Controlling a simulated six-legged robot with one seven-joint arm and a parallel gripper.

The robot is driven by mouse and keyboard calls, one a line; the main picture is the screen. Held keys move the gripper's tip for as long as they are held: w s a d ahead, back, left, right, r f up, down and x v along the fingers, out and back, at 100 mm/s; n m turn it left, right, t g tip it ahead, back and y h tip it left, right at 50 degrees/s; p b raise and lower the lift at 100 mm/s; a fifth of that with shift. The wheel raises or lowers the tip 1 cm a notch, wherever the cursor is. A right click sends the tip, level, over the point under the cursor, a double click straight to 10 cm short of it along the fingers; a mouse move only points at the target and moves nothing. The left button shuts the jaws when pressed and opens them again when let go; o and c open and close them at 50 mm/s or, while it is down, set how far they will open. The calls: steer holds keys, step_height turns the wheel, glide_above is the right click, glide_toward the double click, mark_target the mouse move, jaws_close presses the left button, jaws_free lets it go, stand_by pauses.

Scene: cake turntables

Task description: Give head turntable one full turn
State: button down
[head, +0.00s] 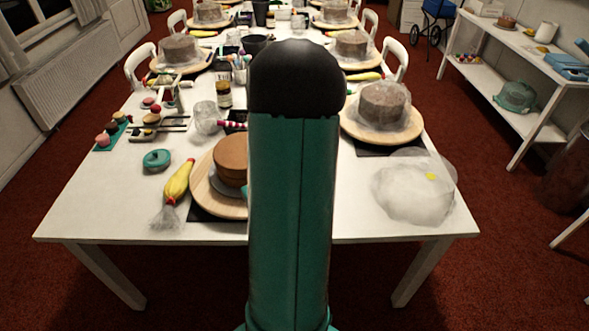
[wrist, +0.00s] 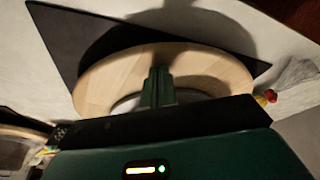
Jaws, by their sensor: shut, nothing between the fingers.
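The head turntable is a round pale wooden disc (head: 203,190) at the near edge of the table, with a brown cake (head: 231,155) on it. My own arm hides its right part in the head view. In the wrist view its wooden rim (wrist: 97,83) curves across the middle, around a greyish round part (wrist: 126,105). My gripper (wrist: 160,70) is shut and empty, its fingers over the disc in the wrist view. I cannot tell whether the fingertips touch it. The gripper is hidden in the head view.
A dark mat (wrist: 62,40) lies under the turntable. A yellow piping bag (head: 177,183) lies close at its left, with a teal round item (head: 157,159) beyond. A crumpled clear cover (head: 413,192) and another turntable (head: 352,127) with a wrapped cake are at right.

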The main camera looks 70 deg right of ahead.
steer(key=shift+s+d, duration=0.3)
steer(key=shift+s, duration=0.2)
steer(key=s+d, duration=0.2)
steer(key=d, duration=0.1)
steer(key=s+d, duration=0.1)
steer(key=d, duration=0.1)
steer(key=shift+s+d, duration=0.1)
steer(key=shift+d, duration=0.1)
steer(key=shift+r, duration=1.4)
steer(key=w+a, duration=0.1)
steer(key=a, duration=0.2)
steer(key=w+a, duration=0.2)
steer(key=a, duration=0.1)
steer(key=w+a, duration=0.2)
steer(key=shift+a, duration=0.4)
steer(key=w+a, duration=0.1)
steer(key=w, duration=0.5)
steer(key=w+a, duration=0.1)
steer(key=w, duration=0.2)
steer(key=shift+w+a, duration=0.2)
steer(key=shift+a, duration=0.1)
